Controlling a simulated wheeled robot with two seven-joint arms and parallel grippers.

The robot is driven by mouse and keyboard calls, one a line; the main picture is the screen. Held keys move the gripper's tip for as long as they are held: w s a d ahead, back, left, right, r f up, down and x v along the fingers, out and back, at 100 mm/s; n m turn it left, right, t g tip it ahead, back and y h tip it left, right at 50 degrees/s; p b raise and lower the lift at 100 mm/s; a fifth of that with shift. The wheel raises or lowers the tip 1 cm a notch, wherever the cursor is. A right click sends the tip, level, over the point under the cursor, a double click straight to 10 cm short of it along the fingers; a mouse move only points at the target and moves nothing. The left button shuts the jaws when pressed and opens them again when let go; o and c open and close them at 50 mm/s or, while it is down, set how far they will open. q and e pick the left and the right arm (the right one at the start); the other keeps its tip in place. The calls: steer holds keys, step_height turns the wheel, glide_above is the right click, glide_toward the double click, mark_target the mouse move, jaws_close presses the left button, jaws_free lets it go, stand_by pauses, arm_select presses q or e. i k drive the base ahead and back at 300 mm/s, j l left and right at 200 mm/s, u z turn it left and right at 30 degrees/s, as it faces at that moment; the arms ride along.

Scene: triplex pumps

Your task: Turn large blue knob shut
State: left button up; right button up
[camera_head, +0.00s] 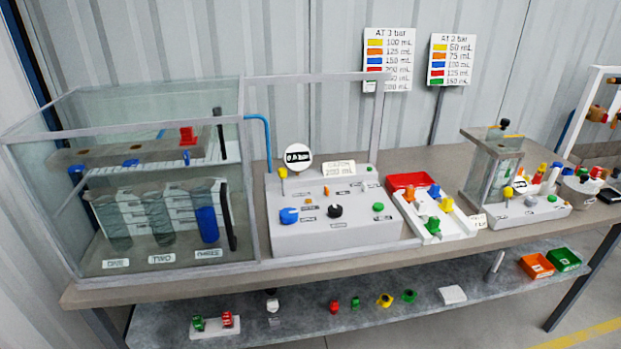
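The large blue knob (289,215) sits on the left part of the sloped front of a grey control box (340,238). A small pointer or edge shows on it, but its exact turn position is too small to tell. A black knob (335,211) is to its right, and a green knob (378,207) is further right. A yellow knob (283,173) stands at the box's upper left. Neither of my grippers is in view, and nothing touches the blue knob.
A glass tank (135,190) with cylinders stands close on the left. A white tray (433,222) of coloured parts and a smaller clear unit (493,170) stand on the right. A lower shelf (340,305) holds small parts. Space before the control box is clear.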

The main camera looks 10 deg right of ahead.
mark_target(289, 216)
steer(key=k+l+z, duration=0.25)
steer(key=z, duration=0.25)
steer(key=k+l+z, duration=0.15)
steer(key=l+z, duration=0.15)
steer(key=z, duration=0.15)
